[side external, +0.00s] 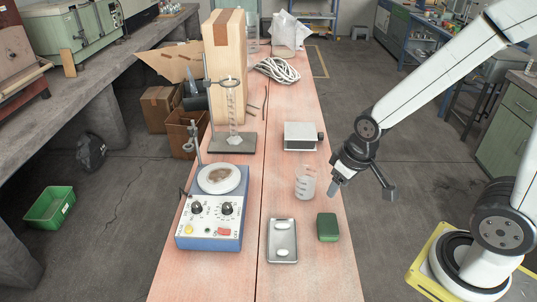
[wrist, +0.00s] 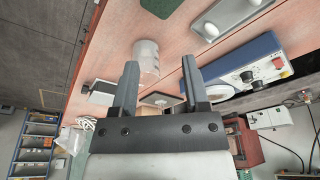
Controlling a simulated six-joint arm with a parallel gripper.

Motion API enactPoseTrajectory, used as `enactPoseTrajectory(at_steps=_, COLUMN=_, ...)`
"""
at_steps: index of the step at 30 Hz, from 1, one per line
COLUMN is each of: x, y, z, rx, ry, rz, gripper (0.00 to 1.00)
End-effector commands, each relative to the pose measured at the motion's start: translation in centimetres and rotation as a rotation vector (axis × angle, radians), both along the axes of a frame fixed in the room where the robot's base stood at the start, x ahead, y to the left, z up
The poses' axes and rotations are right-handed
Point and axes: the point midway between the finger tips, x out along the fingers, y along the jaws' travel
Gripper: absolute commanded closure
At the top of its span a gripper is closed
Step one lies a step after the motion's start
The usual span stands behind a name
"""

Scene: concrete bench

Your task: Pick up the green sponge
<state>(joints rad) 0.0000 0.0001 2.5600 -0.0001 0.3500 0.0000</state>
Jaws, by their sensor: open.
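The green sponge (side external: 327,227) lies flat near the right edge of the pinkish bench top, to the right of a small metal tray. In the wrist view a green patch at the top edge is the sponge (wrist: 160,6), partly cut off by the frame. My gripper (side external: 338,183) is above the bench's right edge, beyond the sponge and beside the glass beaker, clear of the sponge. In the wrist view its two fingers (wrist: 157,70) are apart with nothing held between them.
A glass beaker (side external: 306,188) stands close left of my gripper. A blue hotplate (side external: 208,243), a retort stand (side external: 244,142) and a grey box-shaped device (side external: 300,143) stand around. Bare bench lies in front of the sponge.

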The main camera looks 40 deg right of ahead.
Motion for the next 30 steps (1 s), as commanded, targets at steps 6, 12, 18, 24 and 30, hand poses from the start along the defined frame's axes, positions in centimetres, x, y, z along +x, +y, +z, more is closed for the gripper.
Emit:
enactPoseTrajectory(at_steps=6, x=0.0, y=0.0, z=0.0, rx=0.000, ry=0.000, rz=0.000, gripper=0.41)
enactPoseTrajectory(at_steps=12, x=0.0, y=0.0, z=0.0, rx=0.000, ry=0.000, rz=0.000, gripper=0.00)
enactPoseTrajectory(at_steps=18, x=0.0, y=0.0, z=0.0, rx=0.000, ry=0.000, rz=-0.001, gripper=0.00)
enactPoseTrajectory(at_steps=24, x=0.1, y=0.1, z=-0.3, rx=0.011, ry=0.015, rz=-0.046, gripper=0.00)
enactPoseTrajectory(at_steps=30, x=0.2, y=0.3, z=-1.3, rx=0.043, ry=0.065, rz=-0.205, gripper=0.00)
